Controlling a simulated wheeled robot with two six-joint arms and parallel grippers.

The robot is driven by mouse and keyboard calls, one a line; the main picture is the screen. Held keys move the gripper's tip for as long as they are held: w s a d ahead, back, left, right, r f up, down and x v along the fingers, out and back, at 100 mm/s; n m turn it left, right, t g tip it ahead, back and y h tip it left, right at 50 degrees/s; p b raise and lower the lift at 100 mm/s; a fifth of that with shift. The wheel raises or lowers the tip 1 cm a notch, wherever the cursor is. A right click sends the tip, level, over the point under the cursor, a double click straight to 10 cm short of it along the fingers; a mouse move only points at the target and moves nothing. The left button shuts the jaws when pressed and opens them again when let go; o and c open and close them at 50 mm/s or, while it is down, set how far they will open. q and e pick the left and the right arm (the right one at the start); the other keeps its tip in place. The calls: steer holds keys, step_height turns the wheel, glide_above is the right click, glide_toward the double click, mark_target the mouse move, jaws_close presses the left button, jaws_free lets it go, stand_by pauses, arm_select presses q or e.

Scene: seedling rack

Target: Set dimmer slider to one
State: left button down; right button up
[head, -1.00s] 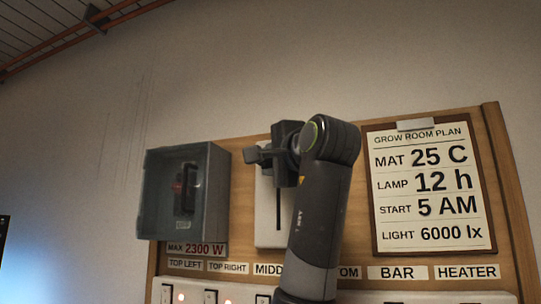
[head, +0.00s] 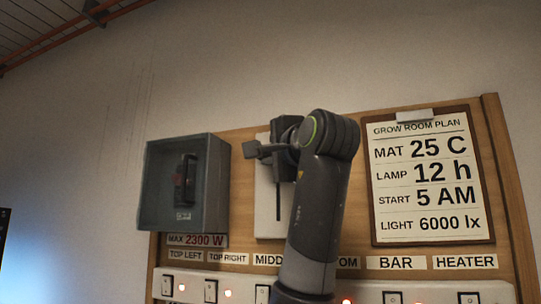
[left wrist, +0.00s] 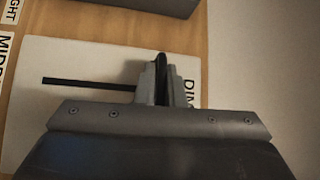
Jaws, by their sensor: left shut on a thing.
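The dimmer is a white plate (left wrist: 60,58) on the wooden board, with a dark straight slot (left wrist: 85,84) and a label partly showing "DIM". The plate also shows in the head view (head: 263,215), largely behind my left arm. My left gripper (left wrist: 157,84) is shut on the dark slider knob (left wrist: 161,66), at the slot's end nearest the label. In the head view my left gripper (head: 284,150) is at the upper part of the plate, and the knob is hidden there. My right gripper is not in view.
A grey box (head: 212,185) with a dark handle is left of the dimmer. A grow room plan on a clipboard (head: 425,175) hangs to the right. Labelled switches (head: 210,291) with red lights run along the bottom of the wooden board (head: 490,150).

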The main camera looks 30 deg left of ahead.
arm_select(q)
step_height(320, 180, down, 8)
steer(key=b, duration=0.6)
steer(key=shift+r, duration=0.1)
step_height(320, 180, down, 3)
steer(key=b, duration=0.3)
steer(key=shift+f+b, duration=0.4)
steer(key=c, duration=1.5)
jaws_free()
steer(key=shift+c, duration=0.2)
